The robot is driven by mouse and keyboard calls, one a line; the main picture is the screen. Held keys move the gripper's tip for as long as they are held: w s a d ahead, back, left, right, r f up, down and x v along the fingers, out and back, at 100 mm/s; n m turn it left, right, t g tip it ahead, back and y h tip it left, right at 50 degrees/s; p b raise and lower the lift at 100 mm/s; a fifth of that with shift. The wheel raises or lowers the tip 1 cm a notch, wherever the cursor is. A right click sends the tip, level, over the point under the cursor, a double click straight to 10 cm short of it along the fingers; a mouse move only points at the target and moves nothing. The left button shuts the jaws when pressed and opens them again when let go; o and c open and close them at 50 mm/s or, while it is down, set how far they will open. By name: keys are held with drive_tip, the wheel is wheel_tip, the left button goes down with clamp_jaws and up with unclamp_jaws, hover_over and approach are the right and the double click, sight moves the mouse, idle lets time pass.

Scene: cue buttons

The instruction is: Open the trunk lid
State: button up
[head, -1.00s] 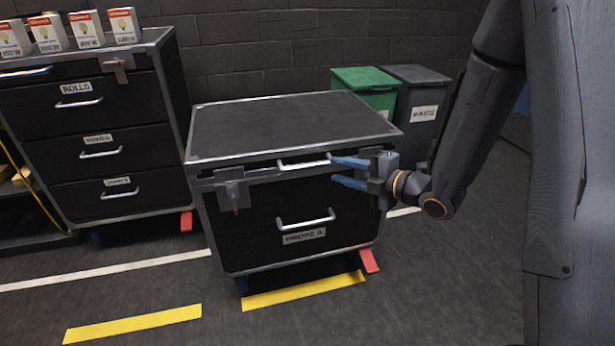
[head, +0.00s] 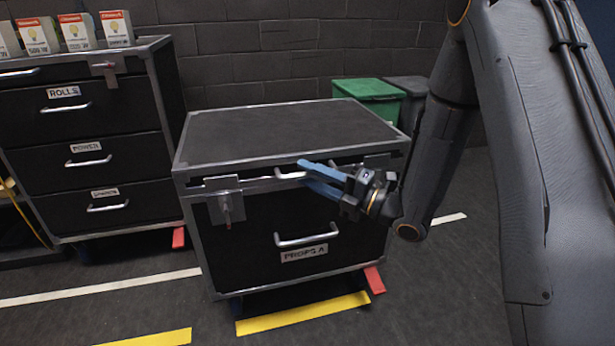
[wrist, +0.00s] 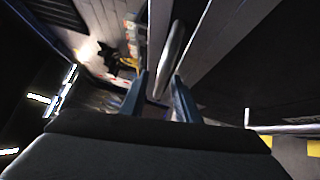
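The trunk (head: 255,250) is a black case with metal edges, labelled "PROPS A". Its flat dark lid (head: 290,130) looks shut. A metal lid handle (head: 284,176) is on the lid's front edge, partly hidden by the fingers. A latch (head: 227,207) hangs at the front left; another at the front right is partly behind my arm. My gripper (head: 305,173) has blue fingers set apart at the lid handle's right part. In the wrist view, the handle bar (wrist: 172,50) lies between and just ahead of the open fingers (wrist: 160,95); contact cannot be told.
A lower pull handle (head: 308,240) is on the trunk's front. A black drawer cabinet (head: 125,130) with several small boxes on top stands at left. A green bin (head: 366,88) and a grey bin stand behind the trunk, near the brick wall. The floor in front is clear, with yellow and white stripes.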

drive_tip(key=shift+w+a, duration=0.15)
drive_tip(key=shift+a, duration=0.15)
clamp_jaws()
drive_tip(key=shift+r, duration=0.1)
